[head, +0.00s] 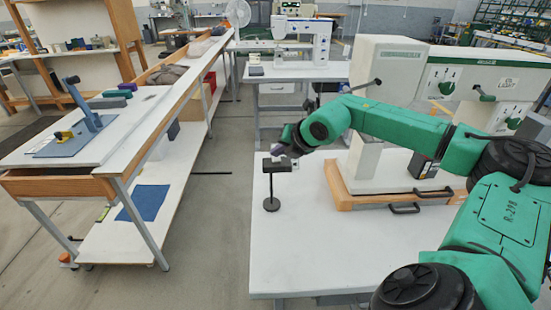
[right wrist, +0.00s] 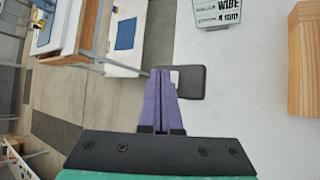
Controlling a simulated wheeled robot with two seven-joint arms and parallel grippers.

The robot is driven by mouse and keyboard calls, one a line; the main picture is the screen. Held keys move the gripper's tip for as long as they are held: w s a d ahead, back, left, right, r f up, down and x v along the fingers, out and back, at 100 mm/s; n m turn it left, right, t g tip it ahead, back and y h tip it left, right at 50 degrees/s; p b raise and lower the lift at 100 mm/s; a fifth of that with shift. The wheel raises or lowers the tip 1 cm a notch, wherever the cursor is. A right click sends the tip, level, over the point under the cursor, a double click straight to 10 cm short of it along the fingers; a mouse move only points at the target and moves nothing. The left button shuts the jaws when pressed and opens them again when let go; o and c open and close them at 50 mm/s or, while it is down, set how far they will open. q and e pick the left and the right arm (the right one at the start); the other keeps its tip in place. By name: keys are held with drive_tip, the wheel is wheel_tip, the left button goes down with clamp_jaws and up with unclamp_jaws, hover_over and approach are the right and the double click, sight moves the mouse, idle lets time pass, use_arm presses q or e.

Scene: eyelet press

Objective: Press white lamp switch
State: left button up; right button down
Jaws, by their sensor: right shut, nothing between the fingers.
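A small black stand (head: 271,185) with a flat top and round base stands on the white table. It looks like the lamp. In the right wrist view its flat black top (right wrist: 193,83) shows just beyond my fingers. A small white patch (right wrist: 174,77), perhaps the switch, shows on that top beside the fingertips, partly hidden by them. My right gripper (head: 279,151) is just above the black top in the head view. Its purple fingers (right wrist: 161,78) are together and empty. I cannot tell whether they touch the top. My left gripper is not in view.
A large white and green machine (head: 385,65) on a wooden base (head: 340,185) with black handles stands right of the stand. A long bench (head: 110,165) with a blue press (head: 85,130) is at left. The white table's (head: 300,250) front left is clear.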

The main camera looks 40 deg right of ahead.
sight(278, 161)
wheel_tip(278, 161, up, 6)
drive_tip(key=p, duration=0.2)
drive_tip(key=shift+p, duration=0.3)
